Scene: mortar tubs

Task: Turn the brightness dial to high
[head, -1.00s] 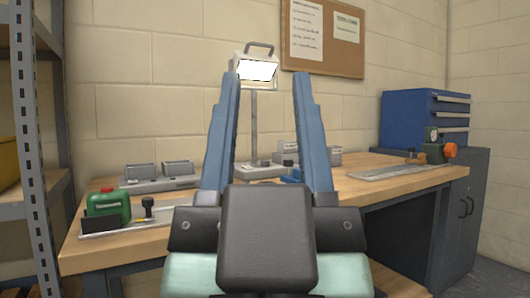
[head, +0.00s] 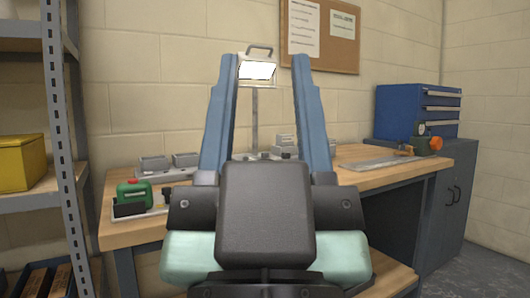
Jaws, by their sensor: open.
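My gripper (head: 265,75) is in the centre of the head view, with its two long blue fingers spread wide apart and nothing between them. Behind it on the wooden workbench (head: 370,177) stands a work lamp (head: 257,71) with a lit white panel, a top handle and a grey post (head: 255,118). The lamp appears between the fingers, farther back. The lamp's base is mostly hidden behind my gripper, and I cannot make out a brightness dial.
A green-and-black tool (head: 134,194) and grey trays (head: 168,164) are on the bench's left. A metal plate (head: 378,163), an orange-and-green tool (head: 428,144) and blue drawers (head: 416,112) are on the right. A metal shelf (head: 62,130) with a yellow bin (head: 22,162) stands far left.

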